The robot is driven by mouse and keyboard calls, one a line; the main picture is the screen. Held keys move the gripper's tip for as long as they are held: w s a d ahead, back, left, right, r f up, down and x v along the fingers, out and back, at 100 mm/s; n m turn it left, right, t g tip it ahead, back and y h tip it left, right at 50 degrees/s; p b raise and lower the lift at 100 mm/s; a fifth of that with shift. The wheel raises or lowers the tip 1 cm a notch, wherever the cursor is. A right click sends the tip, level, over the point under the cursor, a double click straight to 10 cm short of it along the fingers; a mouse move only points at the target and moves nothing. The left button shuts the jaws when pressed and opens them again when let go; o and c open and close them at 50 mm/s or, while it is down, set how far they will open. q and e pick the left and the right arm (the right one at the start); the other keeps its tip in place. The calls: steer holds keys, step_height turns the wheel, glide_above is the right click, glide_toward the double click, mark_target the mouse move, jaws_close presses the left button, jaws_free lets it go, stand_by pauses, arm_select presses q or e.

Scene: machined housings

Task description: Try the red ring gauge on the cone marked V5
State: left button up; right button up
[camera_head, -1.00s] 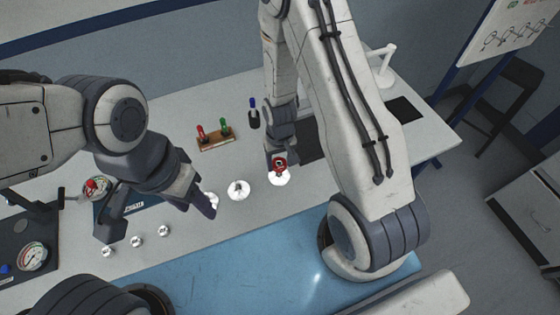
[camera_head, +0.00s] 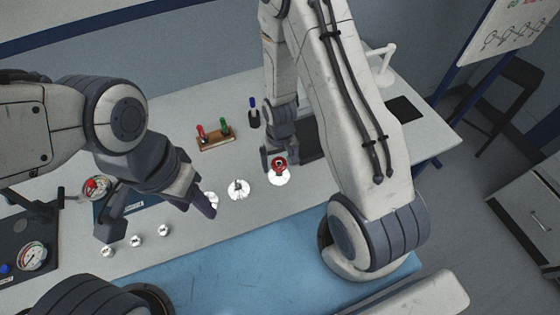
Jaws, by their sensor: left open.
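The red ring gauge (camera_head: 279,164) is between the fingers of my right gripper (camera_head: 279,160), directly over the rightmost shiny round housing (camera_head: 279,179). I cannot tell whether the ring rests around a cone there or is held just above it, nor whether the fingers touch it. My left gripper (camera_head: 156,220) is open and empty, its fingers spread wide above the left part of the table. Another shiny housing (camera_head: 240,190) stands to the left of the ring, and a third (camera_head: 213,200) is partly hidden by a left finger. No V5 mark is readable.
A wooden stand (camera_head: 216,142) with a red and a green handled gauge is behind the housings, with a blue-topped item (camera_head: 253,112) beside it. Three small shiny parts (camera_head: 136,241) lie at the front left. A dial gauge (camera_head: 33,256) is at far left. A blue mat (camera_head: 230,265) lies clear in front.

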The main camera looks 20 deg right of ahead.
steer(key=shift+r, duration=0.1)
step_height(320, 180, up, 10)
steer(key=b, duration=0.2)
steer(key=s+a+r+n+b, duration=0.1)
steer(key=s+a+r+n, duration=0.1)
steer(key=s+a+r, duration=0.1)
steer(key=s+a+r+n+b, duration=0.2)
steer(key=s+a, duration=0.3)
steer(key=s, duration=0.3)
steer(key=s+a+r+n+y+b, duration=0.1)
steer(key=s+a+r+n+b, duration=0.1)
steer(key=s, duration=0.4)
steer(key=shift+s+a+r+n, duration=0.2)
steer(key=shift+a+r+n, duration=0.75)
steer(key=shift+a, duration=0.25)
steer(key=shift+f, duration=0.1)
stand_by(0.3)
